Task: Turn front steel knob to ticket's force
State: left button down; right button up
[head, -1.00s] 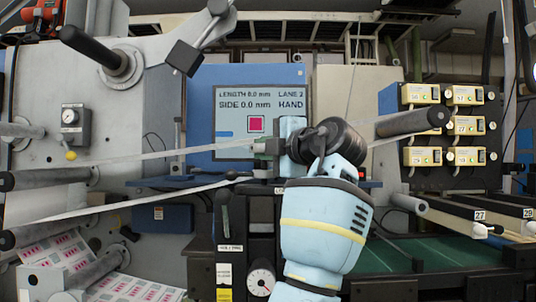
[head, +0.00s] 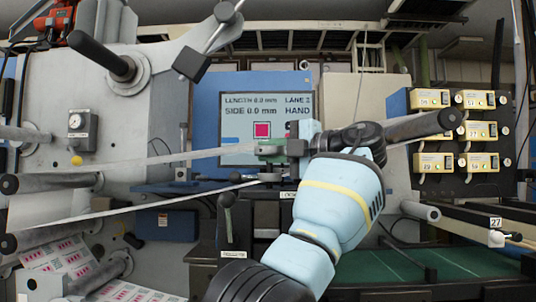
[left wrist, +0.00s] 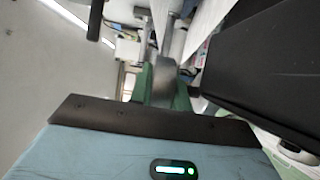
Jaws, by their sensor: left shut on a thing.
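My left gripper (head: 272,149) is at the middle of the head view, in front of the screen's lower edge. Its green fingers also show in the left wrist view (left wrist: 163,88), closed on a grey metal piece (left wrist: 166,72) that looks like the steel knob. In the head view the fingers mostly hide this piece. A dark grey round part (head: 270,178) sits just below the fingers. The force ticket cannot be made out. The right gripper is not in view.
A screen (head: 262,125) reads "LENGTH 0.0 mm", "SIDE 0.0 mm" and "HAND". Web strips run from rollers (head: 50,182) at left toward the gripper. Yellow-faced counters (head: 432,98) and a green belt (head: 450,265) are at right.

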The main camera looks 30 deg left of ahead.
pick_arm(q)
jog(key=shift+r+n+g, duration=0.25)
jog(key=shift+n+g, duration=0.25)
jog(key=shift+g, duration=0.2)
jog(key=shift+f+g, duration=0.2)
jog(key=shift+g, duration=0.1)
jog(key=c, duration=1.6)
grip_release()
jog(key=shift+s, duration=0.1)
jog(key=shift+c, duration=0.2)
jog(key=o, duration=0.3)
jog(key=shift+s+a, duration=0.1)
jog(key=shift+s, duration=0.2)
jog(key=shift+w, duration=0.15)
jog(key=shift+w, duration=0.1)
